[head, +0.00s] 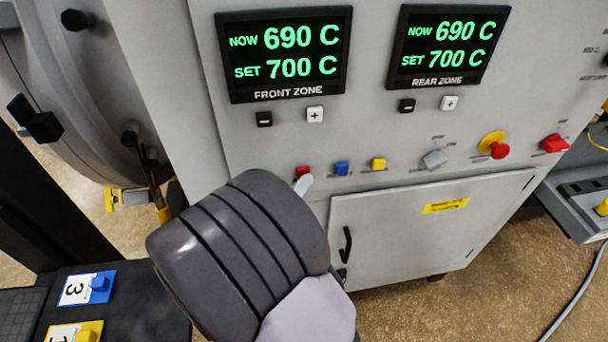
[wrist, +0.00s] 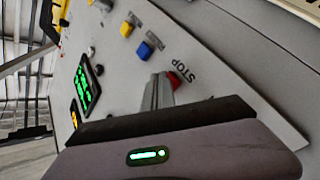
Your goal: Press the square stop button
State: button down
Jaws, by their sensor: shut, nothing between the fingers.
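The red square stop button (head: 301,171) is the leftmost of the coloured square buttons on the furnace's grey panel. In the wrist view the red button (wrist: 178,79) lies beside the printed word STOP. My gripper (head: 304,184) is shut and empty, with its fingertips just below the button in the head view. In the wrist view the fingertips (wrist: 161,78) reach up against the button's left side and partly cover it. I cannot tell whether they touch it.
A blue button (head: 342,168) and a yellow button (head: 378,164) sit to the right. Further right are a grey knob (head: 434,159), a red mushroom button on yellow (head: 499,150) and a red switch (head: 554,143). A cabinet door (head: 400,230) with a black handle is below.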

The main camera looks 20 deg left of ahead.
dwell(0.4)
jog(key=shift+s+d+b, duration=0.3)
jog(key=shift+s+d, duration=0.15)
jog(key=shift+s, duration=0.2)
jog(key=s+d, duration=0.2)
jog(key=s+b, duration=0.1)
jog(key=s, duration=0.1)
jog(key=shift+s+d, duration=0.1)
jog(key=shift+d, duration=0.3)
dwell(0.5)
